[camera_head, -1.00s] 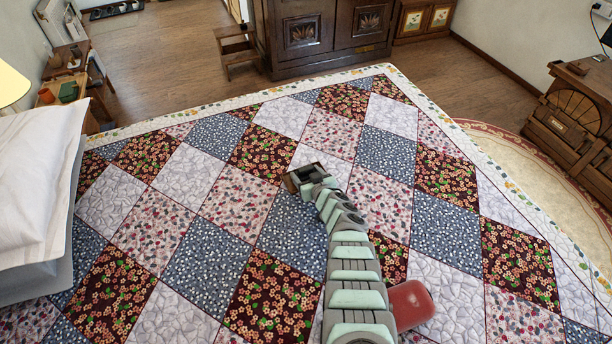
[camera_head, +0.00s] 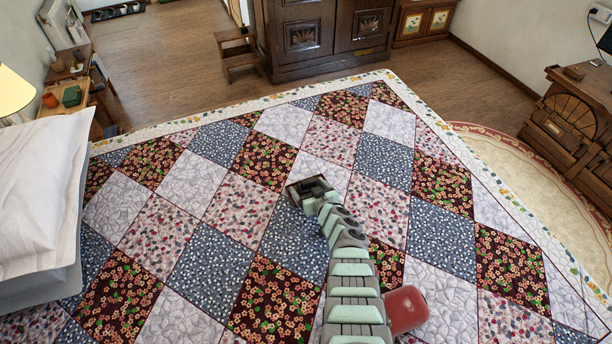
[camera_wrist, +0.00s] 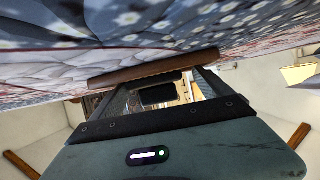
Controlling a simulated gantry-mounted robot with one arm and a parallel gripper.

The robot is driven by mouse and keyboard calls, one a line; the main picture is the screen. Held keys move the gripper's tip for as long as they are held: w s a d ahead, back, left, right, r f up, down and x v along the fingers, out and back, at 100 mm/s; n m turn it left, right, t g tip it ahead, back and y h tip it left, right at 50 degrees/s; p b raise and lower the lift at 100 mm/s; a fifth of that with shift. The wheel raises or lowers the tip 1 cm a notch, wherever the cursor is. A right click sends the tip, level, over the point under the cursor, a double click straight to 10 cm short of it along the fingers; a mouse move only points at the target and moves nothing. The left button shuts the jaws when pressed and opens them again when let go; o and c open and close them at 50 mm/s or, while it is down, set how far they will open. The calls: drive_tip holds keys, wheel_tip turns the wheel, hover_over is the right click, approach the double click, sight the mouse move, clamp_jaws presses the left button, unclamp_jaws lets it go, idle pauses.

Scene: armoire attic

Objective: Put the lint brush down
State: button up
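My gripper (camera_head: 308,190) is low over the patchwork quilt on the bed (camera_head: 215,205), near the middle of the head view. A brown bar-shaped thing, which looks like the lint brush (camera_wrist: 145,73), lies across the fingertips in the wrist view, close against the quilt. In the head view only a small brown edge shows at the gripper's end. The fingers stand apart with a gap between them. Whether they press on the brush is not clear.
A red rounded thing (camera_head: 406,309) is beside my arm on the right. A white pillow (camera_head: 38,190) is at the left edge. The quilt is otherwise clear. A dark armoire (camera_head: 325,35) and a small step stool (camera_head: 238,52) stand beyond the bed; a wooden cabinet (camera_head: 570,120) stands at right.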

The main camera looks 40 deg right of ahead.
drive_tip(key=p+v, duration=0.4)
drive_tip(key=r+p+v, duration=0.1)
drive_tip(key=p+v, duration=0.3)
drive_tip(key=shift+r, duration=0.15)
drive_tip(key=shift+s+a+r+p, duration=0.1)
drive_tip(key=shift+s+r+p, duration=0.15)
drive_tip(key=shift+s, duration=0.35)
